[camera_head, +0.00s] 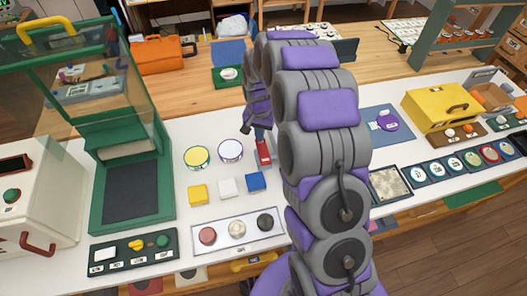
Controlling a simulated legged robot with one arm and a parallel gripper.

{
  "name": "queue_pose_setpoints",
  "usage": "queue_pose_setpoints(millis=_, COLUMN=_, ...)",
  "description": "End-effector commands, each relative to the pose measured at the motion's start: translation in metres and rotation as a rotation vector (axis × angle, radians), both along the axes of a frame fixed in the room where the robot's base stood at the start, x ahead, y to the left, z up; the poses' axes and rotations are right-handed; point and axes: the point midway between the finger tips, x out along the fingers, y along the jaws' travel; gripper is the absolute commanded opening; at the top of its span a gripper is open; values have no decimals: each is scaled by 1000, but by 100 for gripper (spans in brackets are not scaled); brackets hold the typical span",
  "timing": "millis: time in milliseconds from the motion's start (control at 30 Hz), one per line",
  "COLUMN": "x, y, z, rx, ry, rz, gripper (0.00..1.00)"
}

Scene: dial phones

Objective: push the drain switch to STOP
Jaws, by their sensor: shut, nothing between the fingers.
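I cannot tell for sure which control is the drain switch, as the labels are too small to read. A dark control panel (108,262) at the front of the green-framed machine (165,165) carries a white switch (103,254), a yellow lever (137,244) and a green knob (162,241). A small red block (263,153) stands on the white table close to my gripper. My gripper (246,129) is shut and empty, above the table behind the coloured blocks. My arm hides part of it and much of the table's middle.
Yellow (197,194), white (228,188) and blue (256,182) blocks lie before two round dials (197,157). A tray with three knobs (237,229) lies in front. A yellow box (436,104) and a row of round dials (456,163) stand right.

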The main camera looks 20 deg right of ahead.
Motion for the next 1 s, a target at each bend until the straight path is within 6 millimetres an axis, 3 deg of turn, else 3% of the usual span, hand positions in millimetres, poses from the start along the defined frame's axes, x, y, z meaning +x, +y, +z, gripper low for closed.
queue_pose_setpoints(millis=567, x=-1, y=0, z=-15, rx=0, ry=4, rz=0, gripper=0)
queue_pose_setpoints(millis=1000, x=0, y=0, z=-7, rx=0, ry=1, rz=0, gripper=0)
